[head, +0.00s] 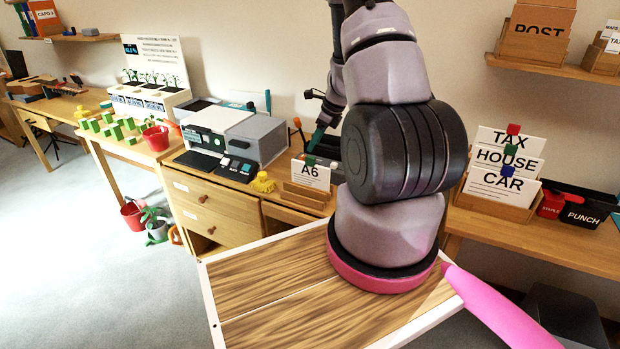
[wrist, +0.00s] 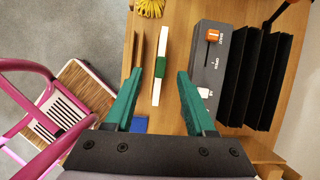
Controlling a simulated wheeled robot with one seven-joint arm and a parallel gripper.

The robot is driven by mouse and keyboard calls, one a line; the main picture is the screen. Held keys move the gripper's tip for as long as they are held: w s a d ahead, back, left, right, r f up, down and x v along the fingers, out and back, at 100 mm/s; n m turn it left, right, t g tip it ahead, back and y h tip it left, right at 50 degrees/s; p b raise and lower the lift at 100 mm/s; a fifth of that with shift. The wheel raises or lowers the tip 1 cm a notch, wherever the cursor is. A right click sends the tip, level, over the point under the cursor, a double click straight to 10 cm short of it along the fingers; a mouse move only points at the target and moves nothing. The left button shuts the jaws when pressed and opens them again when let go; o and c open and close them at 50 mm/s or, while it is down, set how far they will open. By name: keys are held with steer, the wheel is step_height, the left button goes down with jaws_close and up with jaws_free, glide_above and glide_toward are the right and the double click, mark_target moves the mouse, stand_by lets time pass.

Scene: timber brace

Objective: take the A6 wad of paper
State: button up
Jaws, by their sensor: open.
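The A6 wad of paper (head: 311,174) stands upright in a wooden holder (head: 304,196) on the desk, its white face marked A6 and a green clip on its top edge. In the wrist view the wad (wrist: 163,38) shows edge-on from above as a thin pale strip, with the green clip (wrist: 164,57) across it. My gripper (wrist: 160,73) is open and empty, its two green fingers to either side of the strip's line. In the head view my gripper (head: 317,136) is above the wad, partly hidden by my arm. I cannot tell the exact height gap.
A grey machine (wrist: 208,65) with an orange knob and black ribs stands close right of the fingers. A blue block (wrist: 139,124) lies near the left finger. A printer-like device (head: 215,130) and a yellow object (head: 263,182) are left of the holder. TAX, HOUSE and CAR cards (head: 505,160) stand right.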

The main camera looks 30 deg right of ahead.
mark_target(312, 157)
steer(key=shift+m, duration=0.3)
steer(key=x, duration=0.4)
steer(key=d+x, duration=0.1)
steer(key=x, duration=0.1)
steer(key=shift+s+f, duration=0.3)
steer(key=shift+s, duration=0.05)
steer(key=shift+x, duration=2.9)
steer(key=shift+s, duration=0.1)
jaws_close()
